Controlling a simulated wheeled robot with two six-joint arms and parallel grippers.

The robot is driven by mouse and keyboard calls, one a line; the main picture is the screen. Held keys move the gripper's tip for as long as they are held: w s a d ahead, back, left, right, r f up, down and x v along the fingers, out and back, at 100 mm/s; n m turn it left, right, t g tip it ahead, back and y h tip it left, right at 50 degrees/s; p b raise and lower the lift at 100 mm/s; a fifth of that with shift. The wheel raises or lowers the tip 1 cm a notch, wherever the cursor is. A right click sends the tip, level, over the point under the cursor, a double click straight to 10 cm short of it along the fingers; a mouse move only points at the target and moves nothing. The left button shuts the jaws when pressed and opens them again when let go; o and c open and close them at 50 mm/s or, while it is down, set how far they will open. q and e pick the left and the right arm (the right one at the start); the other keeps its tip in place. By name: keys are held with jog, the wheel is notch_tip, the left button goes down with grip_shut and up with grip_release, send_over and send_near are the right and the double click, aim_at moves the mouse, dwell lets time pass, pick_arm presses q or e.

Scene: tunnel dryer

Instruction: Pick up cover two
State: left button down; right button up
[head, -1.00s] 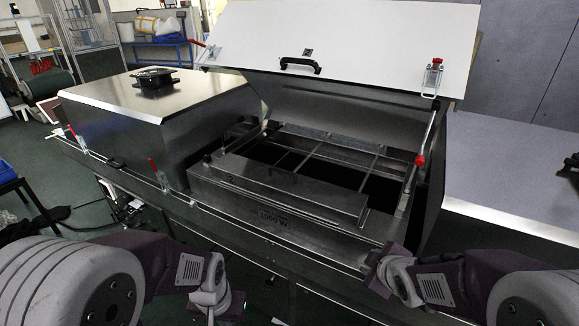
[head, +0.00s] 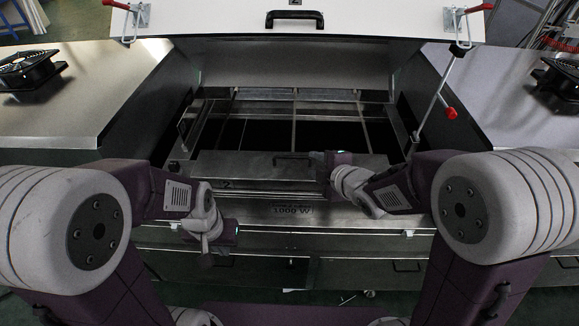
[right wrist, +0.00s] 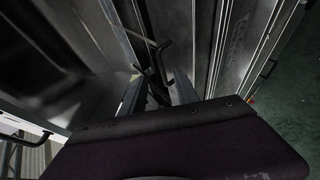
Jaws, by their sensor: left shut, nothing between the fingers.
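A flat metal cover (head: 240,165) with a black bar handle (head: 290,157) and a "2" mark near its front left lies inside the open dryer bay. My right gripper (head: 318,157) is at the right end of this handle, above the cover. In the right wrist view, its fingers (right wrist: 157,92) stand apart, with the dark handle (right wrist: 152,46) just beyond and between them. Whether they touch it is unclear. My left gripper (head: 208,260) is shut and empty, low in front of the dryer's front face.
The raised white lid (head: 220,22) stands open behind the bay, with a red-knobbed strut (head: 440,100) at the right. Closed metal hoods flank the bay, with black fans (head: 28,70) on top. A "1000 W" front rail (head: 290,210) runs before the cover.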

aim_at(300, 158)
jog(key=x, duration=0.3)
jog(key=shift+w+a+f, duration=0.1)
jog(key=shift+w+f, duration=0.15)
jog(key=shift+w+a+f, duration=0.15)
jog(key=shift+w+a, duration=0.25)
jog(key=p+x, duration=0.1)
jog(key=x, duration=0.3)
jog(key=shift+w+a+f, duration=0.1)
jog(key=shift+f, duration=0.05)
grip_shut()
dwell(0.7)
